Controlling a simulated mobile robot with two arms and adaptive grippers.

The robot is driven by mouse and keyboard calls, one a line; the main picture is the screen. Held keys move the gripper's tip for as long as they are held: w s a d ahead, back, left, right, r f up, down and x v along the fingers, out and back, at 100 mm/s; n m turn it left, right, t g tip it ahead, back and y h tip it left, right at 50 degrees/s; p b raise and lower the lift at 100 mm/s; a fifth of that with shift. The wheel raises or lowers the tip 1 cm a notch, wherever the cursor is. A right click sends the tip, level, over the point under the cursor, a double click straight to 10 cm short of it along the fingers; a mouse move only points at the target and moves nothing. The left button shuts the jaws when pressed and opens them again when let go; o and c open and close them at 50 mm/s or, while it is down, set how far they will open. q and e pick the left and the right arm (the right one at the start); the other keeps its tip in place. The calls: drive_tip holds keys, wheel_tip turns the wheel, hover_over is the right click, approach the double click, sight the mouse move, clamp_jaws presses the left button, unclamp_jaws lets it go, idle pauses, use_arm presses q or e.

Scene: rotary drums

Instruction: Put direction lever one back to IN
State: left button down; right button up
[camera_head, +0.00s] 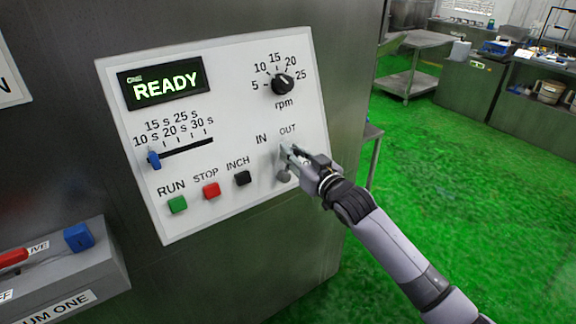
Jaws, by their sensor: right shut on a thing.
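The white control panel (225,130) sits on the grey steel cabinet, its display (167,86) reading READY under the word ONE. The direction lever (283,178) is at the panel's lower right, below the labels IN and OUT. My right gripper (288,156) is at the lever, just below OUT, shut on it. The fingers hide most of the lever, so its exact angle is hard to see; its upper part appears on the OUT side. My left gripper is not in view.
Beside the lever are the black INCH (243,178), red STOP (212,190) and green RUN (178,204) buttons. A blue slider (154,160) and an rpm knob (283,84) are above. A grey box (62,275) juts out at lower left. Green floor is clear at right.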

drive_tip(key=shift+s+a+f, duration=0.25)
drive_tip(key=shift+s+a, duration=0.15)
drive_tip(key=shift+a, duration=0.1)
drive_tip(key=shift+c, duration=0.2)
drive_tip(key=shift+s+a+r+p, duration=0.1)
drive_tip(key=shift+s+a+p, duration=0.3)
drive_tip(key=shift+s+a, duration=0.3)
drive_tip(key=shift+s+a+r+p, duration=0.1)
drive_tip(key=shift+s+a+p, duration=0.3)
drive_tip(key=shift+a, duration=0.4)
drive_tip(key=o, duration=0.8)
drive_tip(key=shift+a, duration=0.15)
drive_tip(key=shift+o, duration=0.4)
